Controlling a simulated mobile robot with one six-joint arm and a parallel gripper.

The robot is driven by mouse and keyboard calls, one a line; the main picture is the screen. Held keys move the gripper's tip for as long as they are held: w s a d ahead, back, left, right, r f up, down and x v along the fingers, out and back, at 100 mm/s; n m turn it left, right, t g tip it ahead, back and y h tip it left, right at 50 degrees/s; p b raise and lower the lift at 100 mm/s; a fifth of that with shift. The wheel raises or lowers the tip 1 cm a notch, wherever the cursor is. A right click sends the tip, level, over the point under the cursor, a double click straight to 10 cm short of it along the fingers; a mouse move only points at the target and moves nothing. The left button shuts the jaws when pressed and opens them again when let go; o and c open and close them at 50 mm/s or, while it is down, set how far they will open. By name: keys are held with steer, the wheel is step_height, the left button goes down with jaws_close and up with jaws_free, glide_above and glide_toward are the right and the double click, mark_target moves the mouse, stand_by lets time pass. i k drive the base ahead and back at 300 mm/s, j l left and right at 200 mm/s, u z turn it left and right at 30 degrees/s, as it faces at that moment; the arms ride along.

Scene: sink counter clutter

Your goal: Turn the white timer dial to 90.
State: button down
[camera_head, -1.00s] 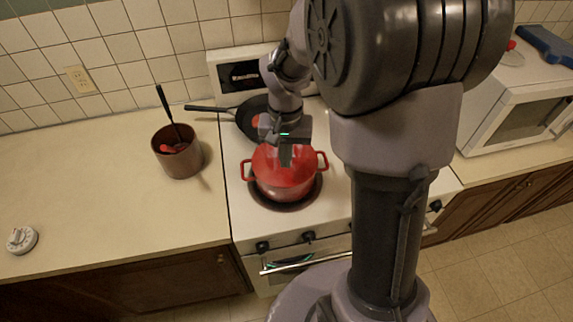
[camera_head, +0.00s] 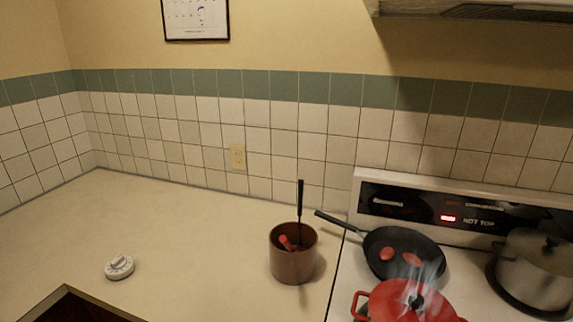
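The white timer dial (camera_head: 119,267) lies on the beige counter at the lower left, near the counter's front edge. It is a round base with a raised knob on top. Its markings are too small to read. My gripper and arm do not show in this view.
A brown pot (camera_head: 293,255) with a black-handled utensil stands on the counter (camera_head: 190,225) left of the stove. A black pan (camera_head: 402,253), a steaming red pot (camera_head: 408,303) and a steel pot (camera_head: 533,270) are on the stove. The panel reads HOT TOP. Counter around the timer is clear.

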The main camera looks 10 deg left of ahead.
mark_target(119, 263)
steer(key=u, duration=1.7)
